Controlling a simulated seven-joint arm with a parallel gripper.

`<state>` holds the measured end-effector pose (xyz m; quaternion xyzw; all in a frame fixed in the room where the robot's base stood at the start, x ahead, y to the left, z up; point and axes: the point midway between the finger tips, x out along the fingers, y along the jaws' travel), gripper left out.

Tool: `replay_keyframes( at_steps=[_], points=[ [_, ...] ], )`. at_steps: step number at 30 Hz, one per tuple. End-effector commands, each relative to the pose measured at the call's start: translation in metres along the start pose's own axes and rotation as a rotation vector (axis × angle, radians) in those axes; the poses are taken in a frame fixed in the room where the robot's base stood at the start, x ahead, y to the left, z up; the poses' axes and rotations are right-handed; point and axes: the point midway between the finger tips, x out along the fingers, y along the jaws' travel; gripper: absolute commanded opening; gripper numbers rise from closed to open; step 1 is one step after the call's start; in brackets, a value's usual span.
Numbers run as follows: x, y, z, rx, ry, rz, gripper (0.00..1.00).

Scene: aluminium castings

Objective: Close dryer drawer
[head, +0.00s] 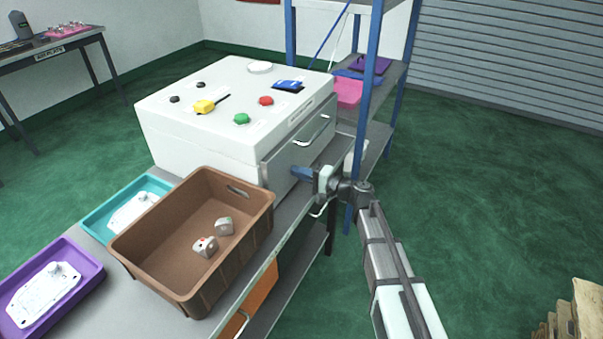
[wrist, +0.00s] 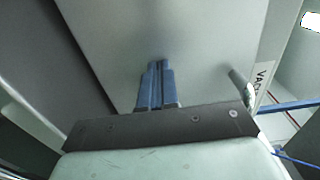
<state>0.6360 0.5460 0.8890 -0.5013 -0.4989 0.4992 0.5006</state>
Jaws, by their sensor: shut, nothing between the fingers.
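The dryer (head: 205,125) is a white box with buttons on its top, standing on a metal bench. Its grey drawer front (head: 288,158) faces right and carries a bar handle (head: 313,131). The drawer looks almost flush with the body; I cannot tell whether a small gap remains. My gripper (head: 294,172) is at the lower part of the drawer front, blue fingers together and empty, pointing at it. In the wrist view the closed fingers (wrist: 155,68) reach to a plain grey panel (wrist: 190,45); contact cannot be told for certain.
A brown crate (head: 150,242) with two small castings stands in front of the dryer. A teal tray (head: 97,222) and a purple tray (head: 88,262) hold white parts. A blue-posted shelf (head: 372,80) stands close behind my gripper.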

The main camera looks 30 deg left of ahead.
Motion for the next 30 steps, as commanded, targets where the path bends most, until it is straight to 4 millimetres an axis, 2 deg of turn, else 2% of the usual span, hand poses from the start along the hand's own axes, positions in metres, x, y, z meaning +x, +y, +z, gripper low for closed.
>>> replay_keyframes(
  at_steps=[1, 5, 11, 24, 30],
  points=[
    [0.009, -0.002, 0.000, 0.001, -0.007, -0.006, 0.00],
    [0.009, -0.002, -0.001, 0.001, -0.008, -0.007, 0.00],
    [-0.003, -0.003, -0.001, 0.002, -0.005, -0.008, 0.00],
    [-0.090, -0.001, 0.000, 0.001, 0.002, -0.003, 0.00],
    [-0.122, -0.001, 0.000, 0.000, 0.001, -0.002, 0.00]
  ],
)
